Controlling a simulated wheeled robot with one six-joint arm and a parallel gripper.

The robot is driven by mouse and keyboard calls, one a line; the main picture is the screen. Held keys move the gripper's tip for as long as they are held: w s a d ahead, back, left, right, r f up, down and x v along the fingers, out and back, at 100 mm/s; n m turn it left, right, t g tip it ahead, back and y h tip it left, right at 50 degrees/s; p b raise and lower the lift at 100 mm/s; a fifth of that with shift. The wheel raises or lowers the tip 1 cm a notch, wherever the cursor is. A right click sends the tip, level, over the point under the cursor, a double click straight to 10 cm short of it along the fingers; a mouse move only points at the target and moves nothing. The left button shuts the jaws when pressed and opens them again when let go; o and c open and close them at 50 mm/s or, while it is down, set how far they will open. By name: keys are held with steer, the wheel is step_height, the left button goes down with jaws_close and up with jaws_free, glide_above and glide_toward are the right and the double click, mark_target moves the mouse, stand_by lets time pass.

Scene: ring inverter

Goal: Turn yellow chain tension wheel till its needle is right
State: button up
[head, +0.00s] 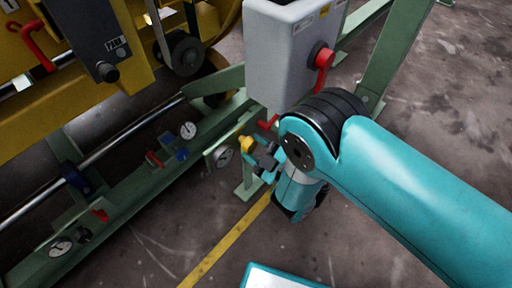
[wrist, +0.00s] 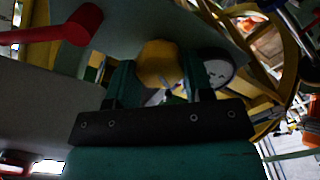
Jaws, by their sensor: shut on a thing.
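The yellow wheel (wrist: 160,66) is a small rounded knob; it also shows in the head view (head: 247,144) at the end of the green frame. My gripper (wrist: 162,78) is shut on it, one finger on each side; in the head view the gripper (head: 258,156) reaches it from the right. A round white gauge (wrist: 215,68) sits just right of the wheel in the wrist view. In the head view this gauge (head: 222,156) is just left of the wheel. Its needle is too small to read.
A grey box (head: 285,55) with a red rotary handle (head: 323,62) stands above my gripper. Other gauges (head: 187,130) (head: 61,246) and red levers sit along the green frame (head: 130,190). A red handle (wrist: 75,27) is near the gripper in the wrist view. Open floor lies right.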

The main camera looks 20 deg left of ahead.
steer(key=m, duration=0.5)
steer(key=shift+s+f+m, duration=0.15)
steer(key=shift+m, duration=0.15)
steer(key=m, duration=0.9)
steer(key=shift+m, duration=0.4)
steer(key=shift+s+m, duration=0.1)
steer(key=shift+m, duration=2.5)
steer(key=o, duration=0.9)
